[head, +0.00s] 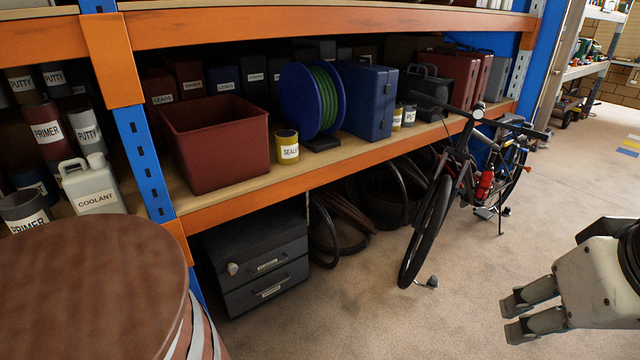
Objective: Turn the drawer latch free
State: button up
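A dark grey two-drawer cabinet (256,265) stands on the floor under the shelf, at the lower left of the head view. A small pale latch knob (233,269) sits at the left of its upper drawer front. Both drawers look shut, each with a small label and handle. The latch's exact angle is too small to tell. My gripper (512,315) is at the lower right, far to the right of the cabinet. Its two fingers point left and are spread apart, with nothing between them.
A bicycle (440,200) stands right of the cabinet, with tyres (335,222) between them. A round brown drum top (90,285) fills the lower left, close to the cabinet. The orange shelf beam (330,170) overhangs it. The floor (370,310) in front is clear.

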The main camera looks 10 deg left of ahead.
aim_at(232, 268)
jog(key=i+l+z, duration=0.1)
jog(key=i+z, duration=0.15)
jog(key=i, duration=0.15)
jog(key=i+z, duration=0.3)
jog(key=i+l+u, duration=0.2)
jog(key=i, duration=0.5)
jog(key=i+u, duration=0.25)
jog(key=u, duration=0.2)
jog(key=i+l+u, duration=0.15)
jog(key=u, duration=0.3)
jog(key=i+l+u, duration=0.25)
jog(key=u, duration=0.2)
jog(key=i+l+u, duration=0.15)
jog(key=u, duration=0.3)
jog(key=i+l+u, duration=0.1)
jog(key=l+u, duration=0.65)
jog(key=u, duration=0.15)
jog(key=i+l, duration=0.1)
jog(key=i, duration=0.6)
jog(key=k, duration=1.65)
jog(key=i+l, duration=0.1)
jog(key=i, duration=0.35)
jog(key=i+l+z, duration=0.1)
jog(key=i, duration=0.3)
